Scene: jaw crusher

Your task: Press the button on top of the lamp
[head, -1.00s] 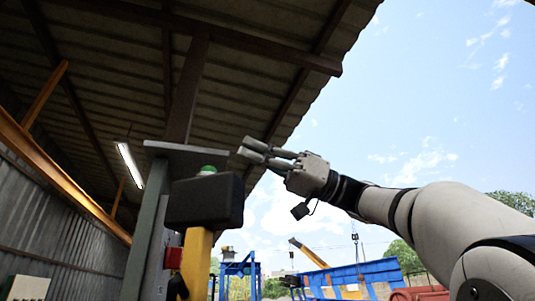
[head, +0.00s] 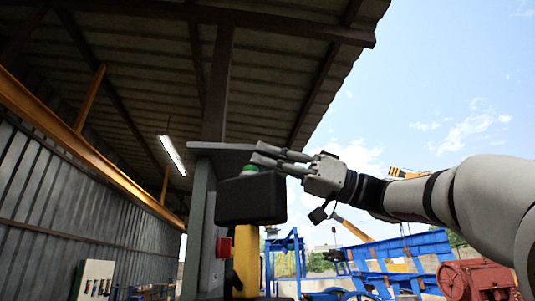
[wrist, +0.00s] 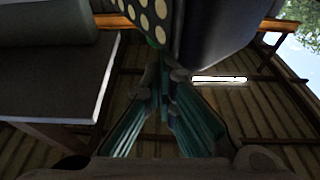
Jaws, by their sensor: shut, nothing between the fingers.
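The lamp (head: 250,199) is a dark box-shaped head beside a yellow post, seen in the middle of the head view. A green button (head: 250,168) sits on its top. My gripper (head: 259,153) comes in from the right with its fingers together and empty. In the picture its fingertips lie just above the button and partly overlap it; I cannot tell whether they touch. In the wrist view the gripper fingers (wrist: 165,98) meet at the middle, just below a dark body with pale round dots (wrist: 152,22), possibly the lamp.
A grey post (head: 198,228) with a flat top plate (head: 222,151) stands close left of the lamp. A red box (head: 223,247) is on it. A corrugated roof (head: 270,75) hangs overhead. Open sky lies to the right, with blue structures (head: 420,255) and a red machine (head: 478,278) behind.

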